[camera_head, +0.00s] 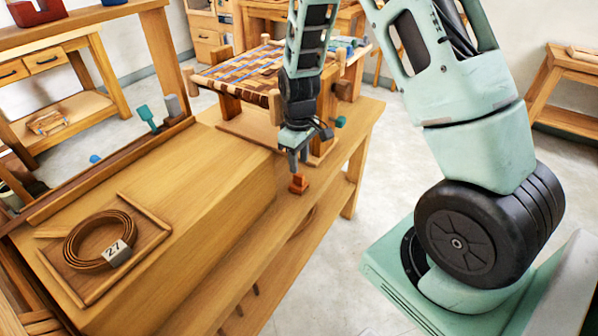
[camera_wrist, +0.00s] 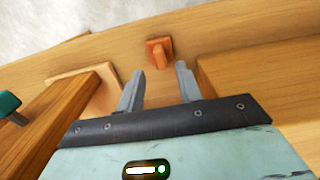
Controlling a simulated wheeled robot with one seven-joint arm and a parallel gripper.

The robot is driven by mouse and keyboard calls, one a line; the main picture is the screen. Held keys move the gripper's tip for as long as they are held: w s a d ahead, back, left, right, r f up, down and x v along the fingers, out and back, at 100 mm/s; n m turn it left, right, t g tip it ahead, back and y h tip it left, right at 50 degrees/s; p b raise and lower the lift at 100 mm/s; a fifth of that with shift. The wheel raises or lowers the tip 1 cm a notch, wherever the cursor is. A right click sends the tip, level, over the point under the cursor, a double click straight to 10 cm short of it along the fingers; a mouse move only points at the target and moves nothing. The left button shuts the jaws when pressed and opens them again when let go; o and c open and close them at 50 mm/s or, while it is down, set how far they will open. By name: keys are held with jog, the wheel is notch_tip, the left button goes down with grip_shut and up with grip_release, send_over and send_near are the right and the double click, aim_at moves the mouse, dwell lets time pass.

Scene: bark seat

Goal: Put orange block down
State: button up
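The orange block (camera_head: 298,184) sits on the lower wooden ledge along the front of the workbench. It also shows in the wrist view (camera_wrist: 159,52), with a narrower part toward the fingers. My gripper (camera_head: 297,168) is just above the block in the head view. In the wrist view, the two grey fingers of my gripper (camera_wrist: 159,69) stand apart with nothing between them. The block lies just beyond the fingertips, roughly centred between them. It appears clear of both fingers.
The woven seat (camera_head: 240,72) stands on the bench behind my gripper. A teal knob (camera_head: 340,122) sticks out nearby. A tray (camera_head: 140,268) with a coiled strip (camera_head: 72,243) and a tag marked 27 is at the left. The bench top between is clear.

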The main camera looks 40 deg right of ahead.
aim_at(299, 175)
notch_tip(299, 175, up, 6)
jog(key=s+a+r+n+y, duration=0.1)
jog(key=s+a+r, duration=0.25)
jog(key=a, duration=0.45)
jog(key=s+a+r+n, duration=0.1)
jog(key=s+a+r, duration=0.25)
jog(key=a, duration=0.45)
jog(key=s+a+r, duration=0.2)
jog(key=s+a, duration=0.2)
jog(key=s, duration=0.4)
jog(key=s+a+r+n, duration=0.1)
jog(key=s+a, duration=0.3)
jog(key=s, duration=0.5)
jog(key=shift+a+r+n+p, duration=0.2)
jog(key=shift+r+n+p, duration=0.1)
jog(key=shift+r+p, duration=0.15)
jog(key=shift+s, duration=0.1)
